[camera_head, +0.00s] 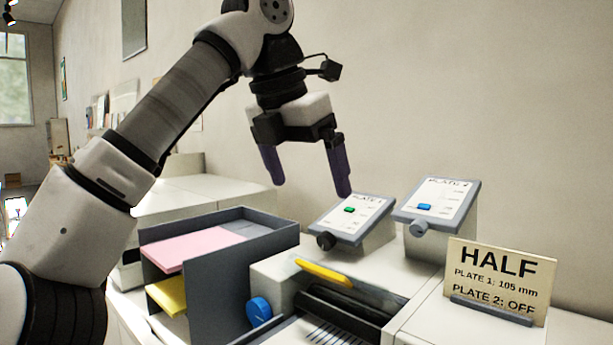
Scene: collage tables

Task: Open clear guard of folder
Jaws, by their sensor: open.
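The folder (275,277) is the pale machine at the bottom centre, with dark rollers (345,305) in its opening. A yellow bar (324,272) lies slanted along the opening's back edge. I cannot make out the clear guard itself, or tell whether the bar belongs to it. A blue knob (259,311) is on the folder's left side. My gripper (309,187) is open and empty, with its two purple fingers pointing down. It hangs in the air above the folder, clear of the yellow bar. The folder's front is cut off by the picture's lower edge.
A grey tray rack (222,290) with pink paper (192,250) and yellow paper (170,295) stands left of the folder. Two tilted plate panels (352,217) (436,205) stand behind. A "HALF" sign (500,277) stands right. The air around my gripper is free.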

